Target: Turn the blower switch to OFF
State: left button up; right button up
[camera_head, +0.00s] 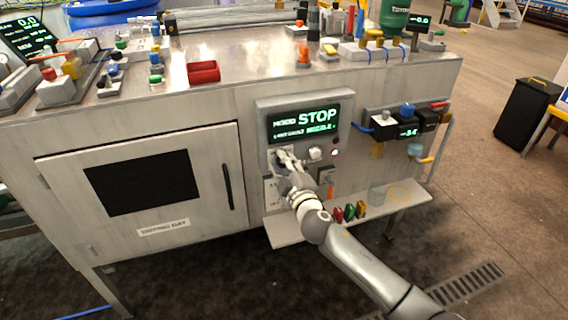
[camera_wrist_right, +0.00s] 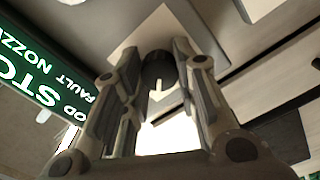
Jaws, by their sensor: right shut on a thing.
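The grey control panel (camera_head: 262,112) on the front of the cabinet has a green-lit display (camera_head: 303,123) reading STOP, with a smaller line ending in NOZZLE. My right gripper (camera_head: 281,156) is at the panel's lower left, just below the display, and hides the switch there in the head view. In the right wrist view, a dark round knob (camera_wrist_right: 158,68) with a white pointer mark sits between the fingers of my right gripper (camera_wrist_right: 160,62), which are shut on it. The knob's labels are not readable, so its setting is unclear. My left gripper is not in view.
A pale knob (camera_head: 315,153) sits right of my gripper. A shelf (camera_head: 285,232) with small coloured items juts out below the panel. A gauge block (camera_head: 403,126) is at the right. The cabinet door (camera_head: 60,170) is shut.

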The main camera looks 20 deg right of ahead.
dwell(0.4)
jog(key=o, duration=1)
jog(key=s, duration=1.2)
jog(key=shift+d, duration=0.2)
